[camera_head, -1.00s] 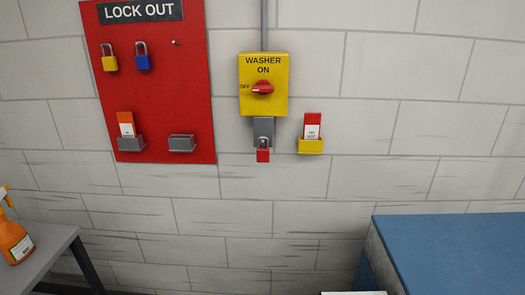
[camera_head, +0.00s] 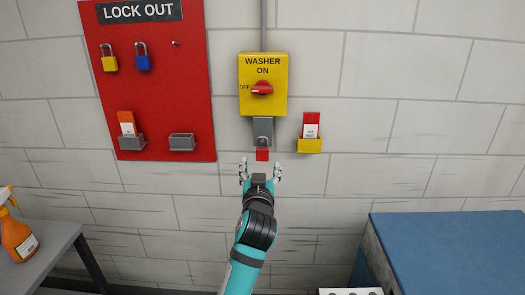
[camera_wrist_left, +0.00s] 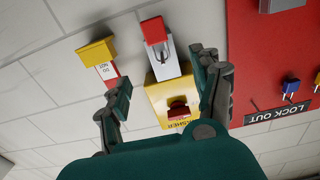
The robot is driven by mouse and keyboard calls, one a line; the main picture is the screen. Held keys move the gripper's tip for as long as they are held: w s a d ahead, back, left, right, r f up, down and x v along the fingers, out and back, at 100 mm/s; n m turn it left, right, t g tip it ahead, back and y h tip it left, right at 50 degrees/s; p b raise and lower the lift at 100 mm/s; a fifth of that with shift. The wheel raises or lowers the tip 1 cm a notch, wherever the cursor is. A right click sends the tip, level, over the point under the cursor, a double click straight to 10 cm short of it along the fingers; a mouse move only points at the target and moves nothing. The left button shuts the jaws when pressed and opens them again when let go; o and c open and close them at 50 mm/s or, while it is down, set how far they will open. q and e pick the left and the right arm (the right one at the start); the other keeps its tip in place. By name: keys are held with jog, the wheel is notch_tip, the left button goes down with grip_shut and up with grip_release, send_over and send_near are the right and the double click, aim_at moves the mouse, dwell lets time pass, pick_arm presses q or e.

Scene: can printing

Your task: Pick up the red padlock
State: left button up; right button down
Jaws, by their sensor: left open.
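The red padlock (camera_head: 262,155) hangs by its shackle from the grey hasp (camera_head: 263,130) under the yellow washer switch box (camera_head: 251,95). My left gripper (camera_head: 261,168) is open and empty, just below the padlock in the head view, its fingers pointing up toward it. In the left wrist view the padlock (camera_wrist_left: 153,28) shows beyond and between the spread fingertips of my gripper (camera_wrist_left: 162,78), with its shackle in the hasp. I see no contact between fingers and padlock. My right gripper is not in view.
The red lockout board (camera_head: 190,80) with yellow (camera_head: 109,62) and blue (camera_head: 143,61) padlocks is on the wall at left. A yellow tag holder (camera_head: 310,146) is close right of the padlock. A blue-topped surface (camera_head: 450,250) and grey table (camera_head: 45,245) stand below.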

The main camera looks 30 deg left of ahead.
pick_arm(q)
send_near(263, 150)
jog(key=w+a+r, duration=0.1)
jog(key=w+a, duration=0.1)
jog(key=w, duration=0.1)
jog(key=p+x, duration=0.1)
jog(key=x, duration=0.1)
jog(key=f+p+x, duration=0.1)
jog(key=x, duration=0.2)
jog(key=shift+w+a, duration=0.1)
jog(key=shift+a, duration=0.05)
jog(key=shift+c, duration=0.7)
jog(key=c, duration=1.1)
